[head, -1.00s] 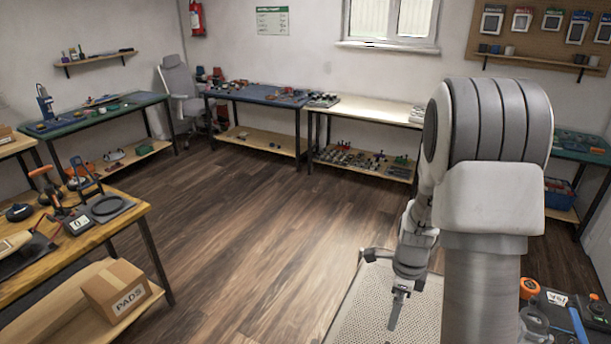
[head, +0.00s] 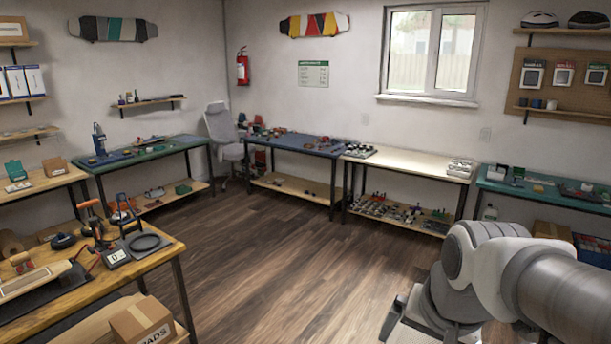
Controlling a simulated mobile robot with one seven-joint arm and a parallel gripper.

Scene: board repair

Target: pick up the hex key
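I cannot make out a hex key in the head view; the small items on the benches are too far and too small to tell apart. My arm fills the lower right corner. What looks like part of my gripper (head: 394,317) shows as a dark, narrow shape beside the arm, low in the picture. The rest of it is hidden behind the arm or cut off by the lower edge, so its opening does not show. It is over the floor side of the room, well apart from the benches.
A wooden bench (head: 165,256) with tools stands at near left, a box (head: 141,322) below it. Green (head: 150,154), blue (head: 290,142) and white-topped (head: 412,166) benches line the walls. Another green bench (head: 545,192) is at right. The wooden floor (head: 270,240) between is clear.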

